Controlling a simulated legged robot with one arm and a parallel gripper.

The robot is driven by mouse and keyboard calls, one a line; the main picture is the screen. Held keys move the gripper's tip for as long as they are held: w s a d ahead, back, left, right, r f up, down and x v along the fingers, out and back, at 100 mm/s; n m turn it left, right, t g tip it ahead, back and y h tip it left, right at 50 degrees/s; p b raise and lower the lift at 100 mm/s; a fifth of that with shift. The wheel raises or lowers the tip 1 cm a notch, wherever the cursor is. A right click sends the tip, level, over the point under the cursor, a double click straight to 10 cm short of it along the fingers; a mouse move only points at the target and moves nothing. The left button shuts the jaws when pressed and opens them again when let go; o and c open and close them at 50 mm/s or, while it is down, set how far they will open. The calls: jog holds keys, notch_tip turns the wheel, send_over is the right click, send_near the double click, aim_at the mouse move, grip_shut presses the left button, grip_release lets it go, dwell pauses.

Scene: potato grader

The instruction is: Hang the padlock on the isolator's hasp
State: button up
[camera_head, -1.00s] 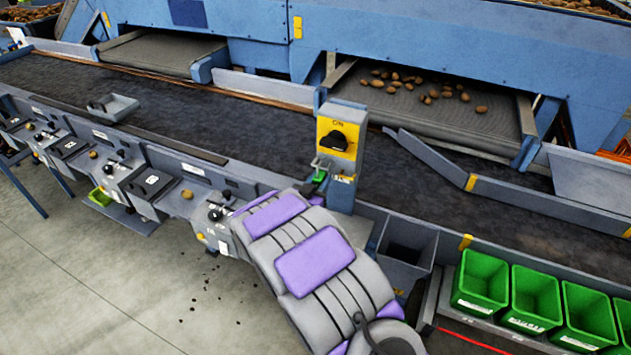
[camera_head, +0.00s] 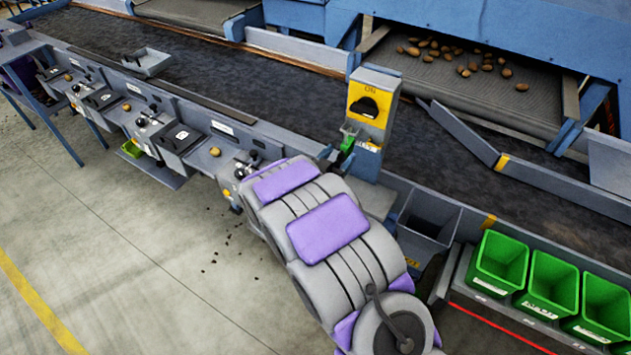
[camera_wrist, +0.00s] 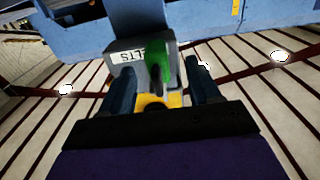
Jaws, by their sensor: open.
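The isolator (camera_head: 375,100) is a grey box with a yellow plate marked ON and a black rotary knob, standing at the belt's near edge. A small grey bracket, seemingly the hasp (camera_head: 349,129), sticks out at its lower left. The green padlock (camera_head: 347,144) is at this bracket; I cannot tell whether its shackle passes through. In the wrist view the padlock (camera_wrist: 158,62) is between the spread fingers of my gripper (camera_wrist: 162,85), with a gap to the right finger; contact on the left is unclear. The isolator's grey face, with a partly covered label, is behind it. In the head view my arm hides most of my gripper.
A dark conveyor belt (camera_head: 260,90) runs behind the isolator. A grey open bin (camera_head: 430,215) and several green crates (camera_head: 500,262) stand to the right. Control boxes (camera_head: 180,138) line the belt's edge to the left.

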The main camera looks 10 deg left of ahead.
jog(key=p+v, duration=0.1)
jog(key=v, duration=1.2)
jog(key=shift+a, duration=0.15)
jog(key=shift+w+f, duration=0.1)
jog(key=shift+w, duration=0.05)
jog(key=w+a+r+g+y, duration=0.2)
jog(key=w+g+y, duration=0.2)
jog(key=g+y, duration=0.15)
jog(key=s+d+r+n+g+y, duration=0.3)
jog(key=s+d+r+g+y, duration=0.15)
jog(key=s, duration=0.25)
jog(key=s+d+r+g+h, duration=0.1)
jog(key=s+d+g, duration=0.2)
jog(key=s+d, duration=0.4)
jog(key=s+d+r+g+h, duration=0.1)
jog(key=s+d+r+g, duration=0.1)
jog(key=s+d, duration=0.6)
jog(key=s+d+r+n+g+h, duration=0.1)
jog(key=s+d+g, duration=0.2)
jog(key=s+d, duration=0.5)
jog(key=s, duration=0.7)
jog(key=shift+s+r+g+h, duration=0.3)
jog(key=shift+g+h, duration=0.1)
jog(key=shift+d, duration=0.1)
